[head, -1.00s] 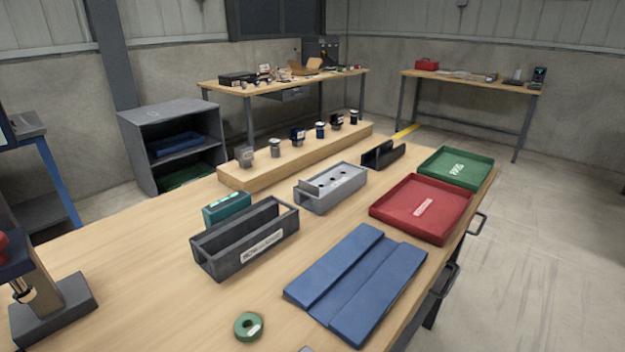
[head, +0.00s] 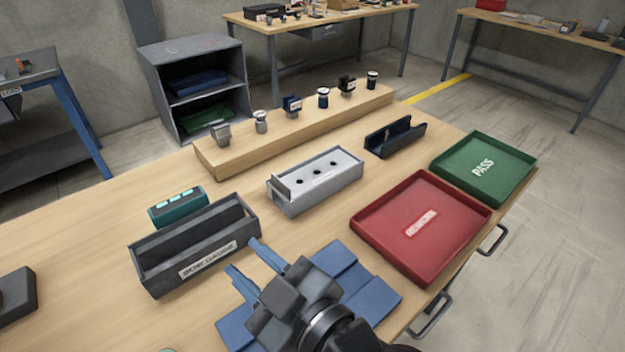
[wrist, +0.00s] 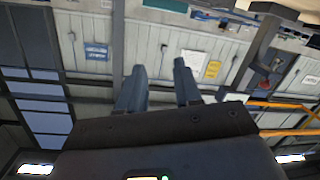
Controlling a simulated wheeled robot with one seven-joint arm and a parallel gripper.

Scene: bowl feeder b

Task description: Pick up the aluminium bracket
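I cannot pick out the aluminium bracket with certainty. A small grey metallic part (head: 220,134) stands at the left end of the wooden riser, but its shape is too small to tell. A light grey metal block with several dark holes (head: 318,180) sits mid-table. My gripper (head: 242,256) is over the blue mat, its two blue-grey fingers apart and pointing toward the dark grey labelled bin (head: 190,245). In the wrist view the fingers (wrist: 159,68) are spread with nothing between them, and the wall shows beyond.
Several small parts stand on the wooden riser (head: 300,135). A black channel-shaped holder (head: 395,138), red tray (head: 462,215) and green PASS tray (head: 500,180) lie to the right. A teal box (head: 178,207) is behind the bin. My arm partly hides the blue mat (head: 375,292).

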